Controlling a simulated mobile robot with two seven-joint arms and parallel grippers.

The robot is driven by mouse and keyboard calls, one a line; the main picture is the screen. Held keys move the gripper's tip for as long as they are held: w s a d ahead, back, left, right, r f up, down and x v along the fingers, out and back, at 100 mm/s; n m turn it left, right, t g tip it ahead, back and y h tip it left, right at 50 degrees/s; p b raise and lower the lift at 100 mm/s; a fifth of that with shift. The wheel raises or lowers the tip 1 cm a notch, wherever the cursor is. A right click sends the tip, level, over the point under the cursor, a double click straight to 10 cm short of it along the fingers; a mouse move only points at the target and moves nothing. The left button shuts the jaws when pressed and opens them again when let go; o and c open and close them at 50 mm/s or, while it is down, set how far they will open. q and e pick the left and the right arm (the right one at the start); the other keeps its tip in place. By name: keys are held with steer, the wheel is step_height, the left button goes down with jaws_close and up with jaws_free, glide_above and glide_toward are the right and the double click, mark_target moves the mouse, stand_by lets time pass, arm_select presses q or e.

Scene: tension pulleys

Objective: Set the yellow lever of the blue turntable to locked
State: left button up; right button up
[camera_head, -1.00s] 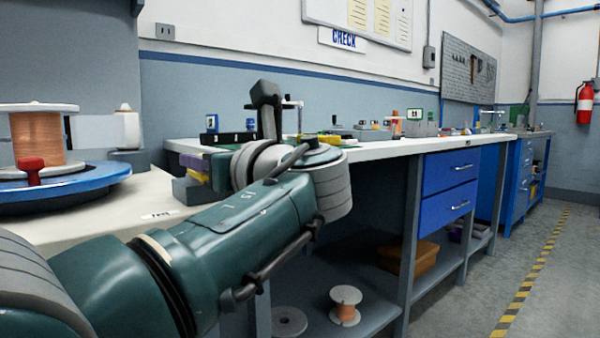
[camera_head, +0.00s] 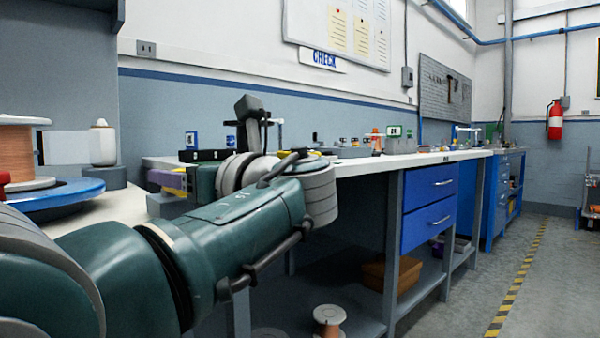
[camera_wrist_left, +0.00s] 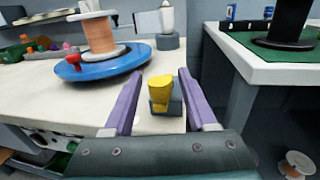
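The blue turntable (camera_wrist_left: 97,69) carries a copper-coloured spool (camera_wrist_left: 98,35) and has a red knob (camera_wrist_left: 74,61) on its near side. In the head view the turntable (camera_head: 65,196) is cut off at the left edge. The yellow lever (camera_wrist_left: 160,92) stands on a small dark grey block (camera_wrist_left: 173,103) at the edge of the pale table. My left gripper (camera_wrist_left: 159,82) is open, with one purple finger on each side of the lever in the wrist view. Gaps show beside the lever; I cannot tell its exact depth between the fingers. My right gripper is out of view.
A white, cone-topped bottle-like object (camera_wrist_left: 166,18) stands on a grey base behind the turntable. To the right, past a gap, is another bench (camera_wrist_left: 265,68) with a green mat and a black stand. Loose spools (camera_head: 329,318) lie on the lower shelf.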

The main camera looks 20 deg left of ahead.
arm_select(q)
steer(key=p+v, duration=0.1)
steer(key=v, duration=0.9)
steer(key=shift+d+r+p, duration=0.1)
steer(key=shift+d+p, duration=0.05)
steer(key=shift+p, duration=0.2)
